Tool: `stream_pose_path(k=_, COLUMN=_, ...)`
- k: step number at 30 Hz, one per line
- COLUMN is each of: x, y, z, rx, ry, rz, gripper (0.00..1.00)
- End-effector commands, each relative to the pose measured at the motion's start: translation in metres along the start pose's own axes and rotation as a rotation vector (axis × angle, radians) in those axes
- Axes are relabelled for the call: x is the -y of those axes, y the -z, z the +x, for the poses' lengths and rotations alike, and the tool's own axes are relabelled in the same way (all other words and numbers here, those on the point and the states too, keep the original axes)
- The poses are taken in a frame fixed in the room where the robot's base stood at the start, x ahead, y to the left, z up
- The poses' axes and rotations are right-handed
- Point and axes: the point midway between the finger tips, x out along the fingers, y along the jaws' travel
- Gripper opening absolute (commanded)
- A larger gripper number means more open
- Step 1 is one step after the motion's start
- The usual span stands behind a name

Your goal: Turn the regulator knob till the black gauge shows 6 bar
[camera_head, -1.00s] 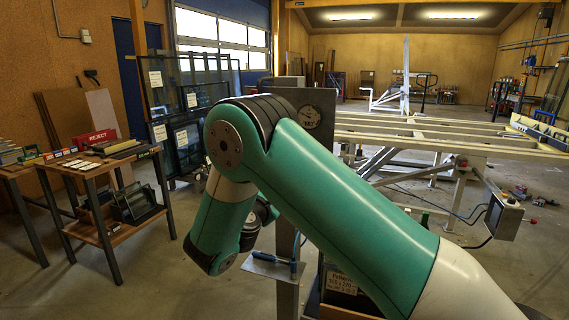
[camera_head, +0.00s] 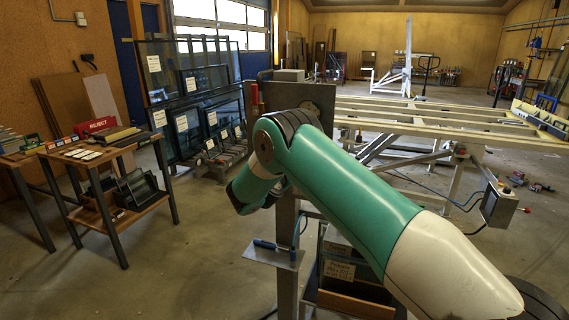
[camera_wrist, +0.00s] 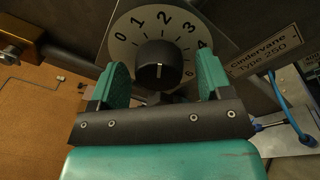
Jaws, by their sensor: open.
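A round black knob (camera_wrist: 158,60) with a pale pointer line sits in the middle of a light numbered dial plate (camera_wrist: 137,30) in the wrist view. The line points down in the picture; the numbers 0 to 4 run around the top, and a figure at the lower right is hard to read. My gripper (camera_wrist: 163,68) is open, its green pads left and right of the knob with gaps showing. In the head view my arm hides the gripper and knob in front of the grey panel (camera_head: 318,96). I see no black gauge face.
A Cindervane Type 250 label (camera_wrist: 266,48) is right of the dial. A brass-coloured fitting (camera_wrist: 22,45) is at the left. In the head view, a tray with a blue-handled tool (camera_head: 274,254) juts from the post. Open floor lies left, before the REJECT box's table (camera_head: 130,143).

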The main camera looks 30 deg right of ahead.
Motion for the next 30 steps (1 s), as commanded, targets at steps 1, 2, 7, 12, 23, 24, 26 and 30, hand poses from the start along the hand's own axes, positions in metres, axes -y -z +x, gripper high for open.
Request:
stream_pose_path(k=1, x=0.0001, y=0.0002, z=0.0, rx=0.0, ry=0.0, rz=0.0, gripper=0.72)
stream_pose_path(k=2, x=0.0001, y=0.0002, z=-0.0001, rx=0.0, ry=0.0, rz=0.0, gripper=0.72)
stream_pose_path(k=7, x=-0.0001, y=0.0002, z=-0.0003, rx=0.0, ry=0.0, rz=0.0, gripper=0.53)
stream_pose_path(k=12, x=-0.0001, y=0.0002, z=-0.0005, rx=0.0, ry=0.0, rz=0.0, gripper=0.23)
stream_pose_path(k=23, x=0.0016, y=0.0022, z=-0.0005, rx=0.004, ry=-0.004, rz=0.058, gripper=0.23)
stream_pose_path(k=24, x=0.0019, y=0.0026, z=-0.0005, rx=0.006, ry=-0.006, rz=0.079, gripper=0.23)
stream_pose_path(k=26, x=0.0026, y=0.0035, z=-0.0005, rx=0.008, ry=-0.008, rz=0.113, gripper=0.23)
stream_pose_path(k=30, x=0.0037, y=0.0048, z=-0.0005, rx=0.015, ry=-0.015, rz=0.217, gripper=0.23)
